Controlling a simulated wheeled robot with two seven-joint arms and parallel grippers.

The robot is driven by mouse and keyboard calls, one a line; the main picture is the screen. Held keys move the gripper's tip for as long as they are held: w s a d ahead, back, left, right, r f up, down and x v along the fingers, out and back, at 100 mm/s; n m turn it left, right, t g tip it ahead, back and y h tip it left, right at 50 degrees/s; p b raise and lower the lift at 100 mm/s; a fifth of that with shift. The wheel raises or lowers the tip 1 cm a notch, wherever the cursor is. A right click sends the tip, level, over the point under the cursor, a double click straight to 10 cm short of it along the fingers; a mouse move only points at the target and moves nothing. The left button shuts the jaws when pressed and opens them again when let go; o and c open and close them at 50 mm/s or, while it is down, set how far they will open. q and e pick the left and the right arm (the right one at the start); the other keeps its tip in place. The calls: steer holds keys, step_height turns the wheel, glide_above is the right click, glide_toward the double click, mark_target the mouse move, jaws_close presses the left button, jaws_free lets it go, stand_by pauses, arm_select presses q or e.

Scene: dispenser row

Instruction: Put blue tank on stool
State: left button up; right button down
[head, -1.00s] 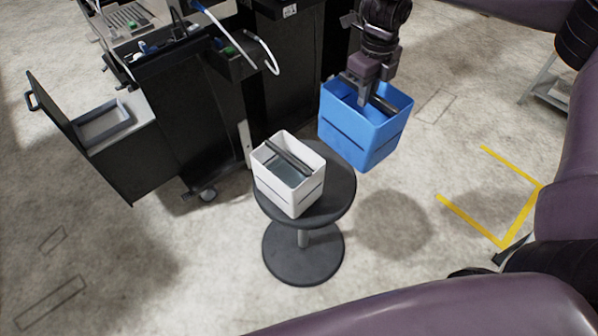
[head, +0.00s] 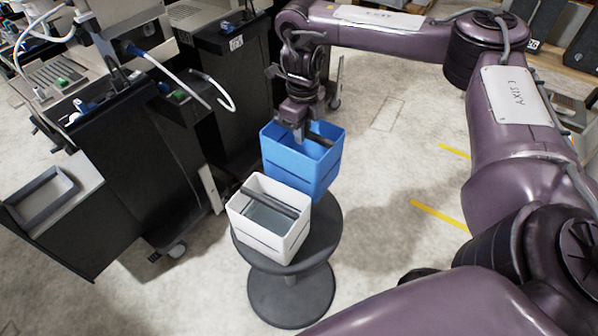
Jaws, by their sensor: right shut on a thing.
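The blue tank (head: 305,172) is an open-topped box with a dark bar across its top. My right gripper (head: 299,134) is shut on it from above, and the tank hangs upright at the back edge of the stool. I cannot tell whether its bottom touches the seat. The round dark stool (head: 318,240) has a single post and a round base. A white tank (head: 262,232) with a dark bar stands on the seat's left front part, close to the blue tank and partly overlapping it in view. My left gripper is not in view.
Black dispenser cabinets (head: 130,160) stand left of and behind the stool, with a grey tray (head: 45,195) at far left. A white hose (head: 212,90) arcs out nearby. Yellow floor marks (head: 438,216) lie to the right, where the floor is mostly clear.

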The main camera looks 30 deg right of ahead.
step_height(320, 180, down, 7)
steer(key=shift+w+a, duration=0.1)
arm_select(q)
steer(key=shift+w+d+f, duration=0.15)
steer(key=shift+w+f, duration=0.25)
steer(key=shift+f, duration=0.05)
arm_select(e)
steer(key=shift+f, duration=2.15)
steer(key=c, duration=1.5)
jaws_free()
steer(key=shift+o, duration=0.2)
step_height(320, 180, up, 12)
steer(key=shift+r+p, duration=0.15)
steer(key=shift+p, duration=0.5)
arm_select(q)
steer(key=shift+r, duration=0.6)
